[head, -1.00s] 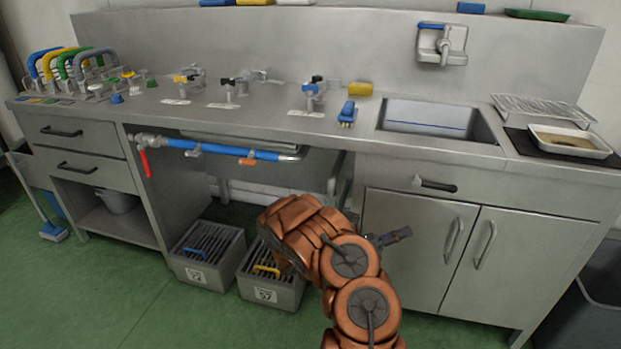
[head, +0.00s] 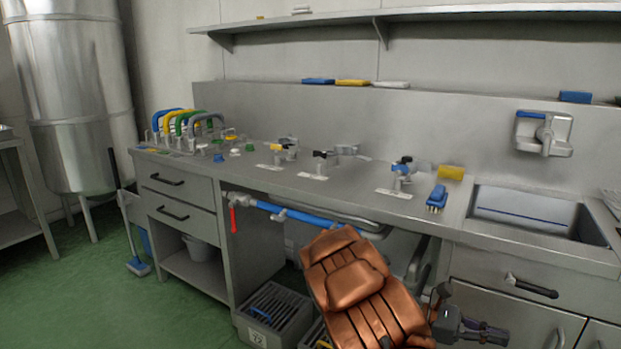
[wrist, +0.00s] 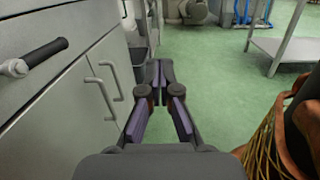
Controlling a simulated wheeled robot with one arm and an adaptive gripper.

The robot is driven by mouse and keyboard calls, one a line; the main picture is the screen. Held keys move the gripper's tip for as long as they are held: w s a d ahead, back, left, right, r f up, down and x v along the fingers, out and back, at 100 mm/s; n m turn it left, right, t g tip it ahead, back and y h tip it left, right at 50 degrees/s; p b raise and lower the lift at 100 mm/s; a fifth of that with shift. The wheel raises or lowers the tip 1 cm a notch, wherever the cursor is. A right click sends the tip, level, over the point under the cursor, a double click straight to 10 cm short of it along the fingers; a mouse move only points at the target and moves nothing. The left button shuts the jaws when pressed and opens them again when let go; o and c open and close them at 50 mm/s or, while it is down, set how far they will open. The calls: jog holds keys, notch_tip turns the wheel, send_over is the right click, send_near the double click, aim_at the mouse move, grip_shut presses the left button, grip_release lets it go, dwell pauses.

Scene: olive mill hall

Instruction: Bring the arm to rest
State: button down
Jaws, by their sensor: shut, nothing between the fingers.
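My gripper (wrist: 160,75) is shut with nothing between its fingers in the wrist view, its fingertips together over the green floor beside the grey cabinet doors. In the head view my gripper (head: 491,335) shows small at the bottom right, in front of the cabinet below the sink. My copper-coloured arm is folded in front of the counter and hides part of the crates and the space under it.
The steel counter (head: 330,212) holds valves, a blue brush (head: 437,198), a yellow sponge (head: 451,172) and a sink (head: 530,212). Slatted crates (head: 272,312) stand on the floor beneath. A steel tank (head: 75,100) stands at the left. Green floor is free at the front left.

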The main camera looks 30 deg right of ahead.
jog(key=s+a+f+m+t+y, duration=0.1)
jog(key=a+m+t+y, duration=0.35)
jog(key=a, duration=1.45)
jog(key=s+a+m+t+y, duration=0.15)
jog(key=a+t+y, duration=0.6)
jog(key=a, duration=1.25)
notch_tip(320, 180, up, 25)
jog(key=t+h+p, duration=0.1)
jog(key=t+p, duration=0.1)
jog(key=p, duration=2.2)
jog(key=shift+s+h, duration=0.25)
jog(key=shift+h, duration=0.15)
